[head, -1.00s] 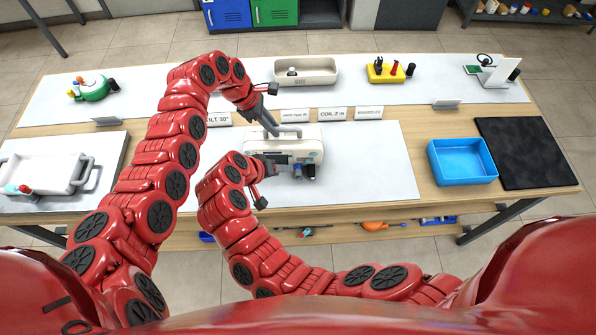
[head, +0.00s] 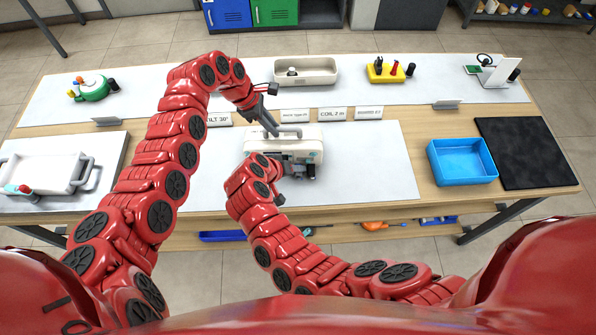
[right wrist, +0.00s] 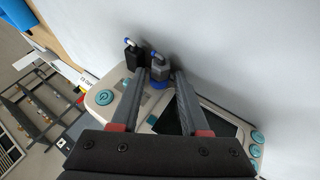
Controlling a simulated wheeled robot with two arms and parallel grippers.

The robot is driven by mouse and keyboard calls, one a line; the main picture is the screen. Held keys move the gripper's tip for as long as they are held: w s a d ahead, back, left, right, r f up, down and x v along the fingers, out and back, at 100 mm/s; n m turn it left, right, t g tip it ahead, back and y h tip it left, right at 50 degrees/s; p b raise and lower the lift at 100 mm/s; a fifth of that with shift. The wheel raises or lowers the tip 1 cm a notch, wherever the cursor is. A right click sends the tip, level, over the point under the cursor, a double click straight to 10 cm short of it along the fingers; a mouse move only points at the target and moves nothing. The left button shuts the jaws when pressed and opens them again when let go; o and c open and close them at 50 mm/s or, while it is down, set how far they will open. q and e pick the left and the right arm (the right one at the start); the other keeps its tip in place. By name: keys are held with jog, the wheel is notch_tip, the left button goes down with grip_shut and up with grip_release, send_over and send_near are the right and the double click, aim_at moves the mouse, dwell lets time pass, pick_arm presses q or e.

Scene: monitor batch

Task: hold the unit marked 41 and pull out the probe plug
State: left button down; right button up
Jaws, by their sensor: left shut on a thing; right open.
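A cream unit (head: 312,138) stands on the grey mat in the middle of the table; I cannot read a number 41 on it. My left gripper (head: 274,132) is shut on the unit at its handle, at the far side. My right gripper (head: 290,168) is open at the unit's near side. In the right wrist view, its fingers (right wrist: 161,74) lie either side of a grey plug (right wrist: 159,68) with a blue base. A black plug (right wrist: 132,54) stands just left of the left finger. The unit's front panel (right wrist: 104,97) shows teal buttons and a dark screen, partly behind the fingers.
A blue tray (head: 462,178) and a black pad (head: 533,160) are to the right. A white tub (head: 45,170) is at left. Label cards (head: 332,114) stand behind the unit, with a beige bin (head: 320,70) further back. The mat right of the unit is clear.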

grip_shut()
jog(key=shift+s, duration=0.15)
jog(key=shift+s+a, duration=0.1)
jog(key=shift+s, duration=2.4)
pick_arm(q)
jog(key=c, duration=0.7)
grip_release()
jog(key=shift+c, duration=0.2)
jog(key=v, duration=1.2)
